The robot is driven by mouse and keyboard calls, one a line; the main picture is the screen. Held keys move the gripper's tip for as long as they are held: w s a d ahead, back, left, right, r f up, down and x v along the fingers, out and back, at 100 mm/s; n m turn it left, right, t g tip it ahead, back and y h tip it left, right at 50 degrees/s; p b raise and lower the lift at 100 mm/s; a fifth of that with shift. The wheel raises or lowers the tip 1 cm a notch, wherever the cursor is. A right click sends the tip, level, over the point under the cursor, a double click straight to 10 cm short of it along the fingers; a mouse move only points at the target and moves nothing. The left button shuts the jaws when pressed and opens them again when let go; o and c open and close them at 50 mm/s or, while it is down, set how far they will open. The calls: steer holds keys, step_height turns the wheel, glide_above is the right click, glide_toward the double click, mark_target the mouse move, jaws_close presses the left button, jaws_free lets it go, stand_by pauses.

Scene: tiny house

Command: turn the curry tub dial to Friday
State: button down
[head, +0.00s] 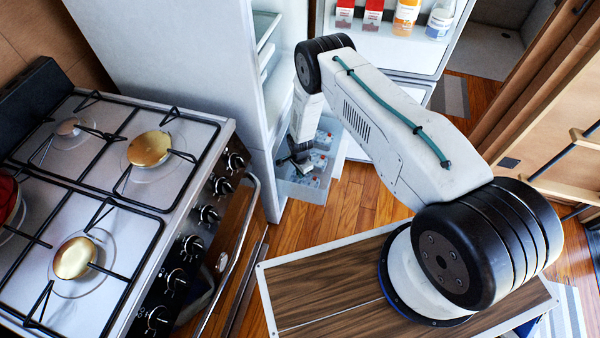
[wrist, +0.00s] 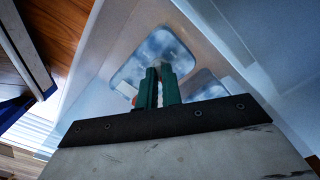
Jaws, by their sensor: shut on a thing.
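My gripper (wrist: 160,88) reaches down into the open fridge drawer, its green fingers close together at the near edge of a tub (wrist: 150,50) with a pale blue, cloudy lid. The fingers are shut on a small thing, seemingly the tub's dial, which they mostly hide. A bit of orange-red shows just left of the fingertips. No day marking is legible. A second similar tub (wrist: 208,86) lies to the right, partly hidden by the gripper. In the head view my gripper (head: 300,163) is small and dark above the drawer's tubs.
The clear drawer (head: 305,188) surrounds the tubs closely. The fridge door (head: 385,48) stands open with cartons and jars on its shelf. A gas stove (head: 95,160) stands at left. Wooden floor (head: 352,208) is free before the fridge.

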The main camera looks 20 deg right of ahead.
steer(key=m, duration=0.6)
steer(key=shift+m, duration=0.3)
stand_by(0.9)
steer(key=c, duration=1.6)
jaws_free()
steer(key=shift+o, duration=0.2)
steer(key=shift+r, duration=3.9)
